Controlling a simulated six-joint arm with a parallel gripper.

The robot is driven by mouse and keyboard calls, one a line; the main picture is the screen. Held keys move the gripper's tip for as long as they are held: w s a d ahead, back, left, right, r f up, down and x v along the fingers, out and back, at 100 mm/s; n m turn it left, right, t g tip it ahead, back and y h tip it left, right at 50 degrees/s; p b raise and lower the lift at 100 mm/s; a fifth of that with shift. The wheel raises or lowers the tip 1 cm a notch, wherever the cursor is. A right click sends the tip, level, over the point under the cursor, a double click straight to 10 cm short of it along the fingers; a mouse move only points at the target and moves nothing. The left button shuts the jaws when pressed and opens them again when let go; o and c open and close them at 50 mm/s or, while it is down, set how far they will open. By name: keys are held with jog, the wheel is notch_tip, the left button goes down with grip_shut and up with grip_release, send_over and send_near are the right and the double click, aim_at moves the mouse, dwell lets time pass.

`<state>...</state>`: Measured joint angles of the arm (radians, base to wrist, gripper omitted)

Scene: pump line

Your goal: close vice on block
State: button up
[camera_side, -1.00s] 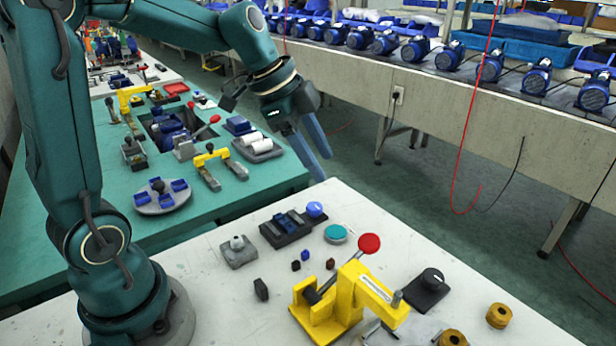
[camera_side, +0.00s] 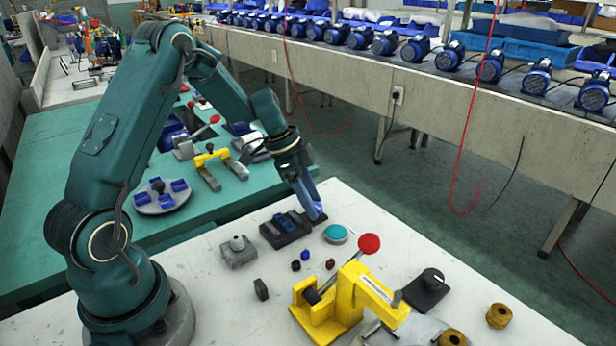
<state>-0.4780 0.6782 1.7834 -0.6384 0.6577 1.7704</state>
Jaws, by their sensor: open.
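What looks like the vice is a low dark grey fixture (camera_side: 284,231) on the pale table, left of the yellow press. Slots and dark blue pieces show on its top. I cannot tell which of them is the block, or how wide the jaw gap is. A blue knob sits at its right end, now largely covered by my fingers. My gripper (camera_side: 314,210) is open and points down at this knob end, with its blue fingers around or beside the knob. I cannot tell whether they touch it.
A yellow press (camera_side: 343,302) with a red ball handle (camera_side: 369,244) stands to the right. A teal disc (camera_side: 336,234), a grey block with a knob (camera_side: 238,251), small dark blocks (camera_side: 261,289) and brass rings (camera_side: 499,315) lie around. The table's far edge is close behind the fixture.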

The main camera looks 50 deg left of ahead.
jog(key=shift+f, duration=0.1)
grip_shut()
jog(key=shift+d+n, duration=0.1)
jog(key=shift+n, duration=0.3)
jog(key=n+t+y, duration=0.1)
jog(key=n, duration=0.3)
jog(key=shift+d, duration=0.1)
jog(key=shift+n+y, duration=1.1)
jog(key=shift+n, duration=1.2)
grip_release()
